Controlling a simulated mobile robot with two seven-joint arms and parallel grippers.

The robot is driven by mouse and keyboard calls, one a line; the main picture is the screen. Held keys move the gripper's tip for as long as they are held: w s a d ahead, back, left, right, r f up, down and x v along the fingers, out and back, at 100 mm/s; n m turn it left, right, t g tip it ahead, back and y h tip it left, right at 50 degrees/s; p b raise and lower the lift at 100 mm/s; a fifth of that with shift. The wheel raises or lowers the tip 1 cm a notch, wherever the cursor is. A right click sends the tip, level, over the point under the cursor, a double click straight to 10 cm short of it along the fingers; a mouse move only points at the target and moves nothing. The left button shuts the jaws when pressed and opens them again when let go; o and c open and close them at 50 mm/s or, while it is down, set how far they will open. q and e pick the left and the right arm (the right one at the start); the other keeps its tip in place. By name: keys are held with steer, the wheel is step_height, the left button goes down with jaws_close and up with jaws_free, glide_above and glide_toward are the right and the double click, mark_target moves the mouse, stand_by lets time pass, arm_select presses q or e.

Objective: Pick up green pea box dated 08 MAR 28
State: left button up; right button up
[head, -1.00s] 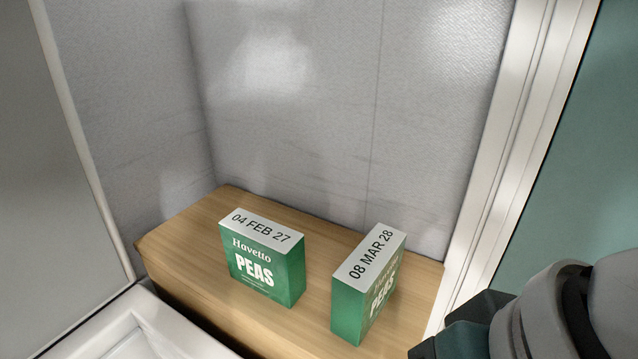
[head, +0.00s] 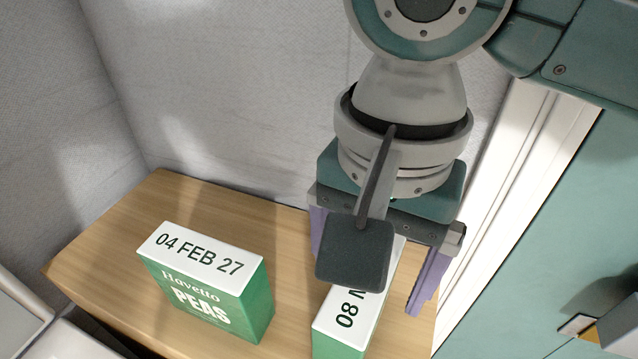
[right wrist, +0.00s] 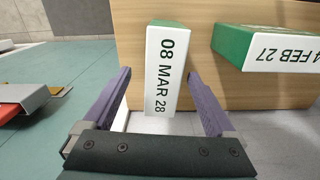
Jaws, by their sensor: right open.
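The green pea box dated 08 MAR 28 (head: 340,326) stands on the wooden surface, partly hidden behind my right gripper in the head view. Its white dated top also shows in the right wrist view (right wrist: 162,75). My right gripper (head: 372,262) is open above the box. In the right wrist view its purple fingers (right wrist: 160,75) point to either side of the box, with gaps between. The other pea box, dated 04 FEB 27 (head: 210,285), stands to the left in the head view; it also shows in the right wrist view (right wrist: 265,48). My left gripper is not in view.
The boxes stand on a wooden surface (head: 110,240) against a grey wall (head: 240,100). A white frame post (head: 535,150) rises at the right. Bare wood lies between and behind the boxes.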

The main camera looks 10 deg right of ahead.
step_height(320, 180, down, 5)
steer(key=shift+w+r+b, duration=0.1)
steer(key=shift+w+b, duration=0.05)
steer(key=shift+b, duration=0.15)
steer(key=shift+a, duration=0.1)
jaws_close()
stand_by(0.5)
